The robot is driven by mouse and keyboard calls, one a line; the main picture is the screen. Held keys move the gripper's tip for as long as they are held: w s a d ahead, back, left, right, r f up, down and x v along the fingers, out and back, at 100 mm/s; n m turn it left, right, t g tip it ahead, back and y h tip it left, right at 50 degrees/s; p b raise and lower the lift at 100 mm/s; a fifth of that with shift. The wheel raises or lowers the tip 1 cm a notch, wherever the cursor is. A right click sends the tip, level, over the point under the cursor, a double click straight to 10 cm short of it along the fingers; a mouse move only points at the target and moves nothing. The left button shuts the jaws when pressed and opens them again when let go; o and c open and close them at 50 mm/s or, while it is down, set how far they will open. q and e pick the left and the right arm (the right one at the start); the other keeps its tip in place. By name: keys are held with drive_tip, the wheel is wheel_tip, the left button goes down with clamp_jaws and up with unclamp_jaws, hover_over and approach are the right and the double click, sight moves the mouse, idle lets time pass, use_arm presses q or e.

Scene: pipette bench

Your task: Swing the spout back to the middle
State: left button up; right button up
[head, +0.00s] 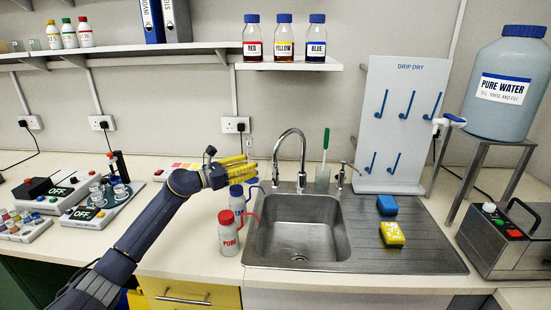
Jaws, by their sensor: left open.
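The chrome gooseneck spout (291,132) rises behind the sink (298,228). Its arch leans to the left and its outlet hangs near the sink's back left side, off the middle of the basin. My left gripper (251,169) reaches in from the left with its yellow fingers pointing right. It is open and appears empty, a little left of the spout's outlet and apart from it in the picture. Its exact depth relative to the spout is hard to tell. My right gripper is out of the frame.
A blue-capped bottle (236,199) and a red-capped bottle (228,236) stand below the gripper, left of the sink. A tap lever (343,174) and a beaker with a green-handled brush (323,176) stand right of the spout. Sponges (392,234) lie on the drainer.

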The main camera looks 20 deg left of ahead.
sight(275, 156)
use_arm(q)
drive_tip(key=x, duration=1.1)
drive_tip(key=shift+w, duration=0.15)
drive_tip(key=shift+c, duration=0.2)
clamp_jaws()
